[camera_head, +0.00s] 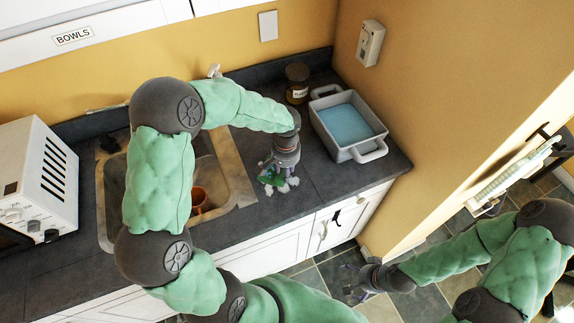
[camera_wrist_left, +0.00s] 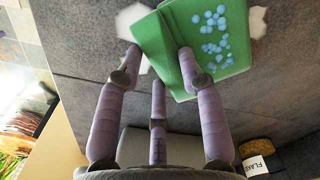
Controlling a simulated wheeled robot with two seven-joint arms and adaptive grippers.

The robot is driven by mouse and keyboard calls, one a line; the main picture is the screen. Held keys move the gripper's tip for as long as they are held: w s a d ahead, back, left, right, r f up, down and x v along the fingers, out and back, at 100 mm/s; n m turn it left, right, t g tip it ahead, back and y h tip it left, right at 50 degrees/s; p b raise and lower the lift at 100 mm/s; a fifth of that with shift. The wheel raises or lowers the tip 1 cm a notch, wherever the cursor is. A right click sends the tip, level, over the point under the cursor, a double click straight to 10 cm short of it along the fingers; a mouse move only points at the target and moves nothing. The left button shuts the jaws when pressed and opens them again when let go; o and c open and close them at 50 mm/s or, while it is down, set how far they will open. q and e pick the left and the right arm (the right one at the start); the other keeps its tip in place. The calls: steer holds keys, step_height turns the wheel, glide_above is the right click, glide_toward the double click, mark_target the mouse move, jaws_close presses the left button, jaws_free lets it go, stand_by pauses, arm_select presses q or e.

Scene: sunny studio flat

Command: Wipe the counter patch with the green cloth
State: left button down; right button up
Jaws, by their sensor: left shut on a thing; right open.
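My left gripper (camera_head: 274,180) points down at the dark counter and is shut on the green cloth (camera_head: 270,174). In the left wrist view the cloth (camera_wrist_left: 180,50) lies flat between the fingers (camera_wrist_left: 160,52), with light blue dots on one part. White counter patch areas (camera_head: 293,181) show around the gripper. In the left wrist view white areas (camera_wrist_left: 130,22) show beside the cloth, which hides part of the patch. My right gripper (camera_head: 358,285) is open and empty, low in front of the cabinets, away from the counter.
A grey two-handled basin (camera_head: 372,148) with a blue inside stands at the right end of the counter (camera_head: 315,185). A dark labelled jar (camera_head: 297,84) stands behind it. Left of the gripper is a sink (camera_head: 235,170) with a brown cup (camera_head: 199,197). A white microwave (camera_head: 45,165) stands far left.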

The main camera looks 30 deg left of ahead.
arm_select(q)
steer(key=shift+s+r, duration=0.1)
stand_by(0.5)
steer(key=shift+r+p, duration=2.4)
steer(key=shift+r, duration=1)
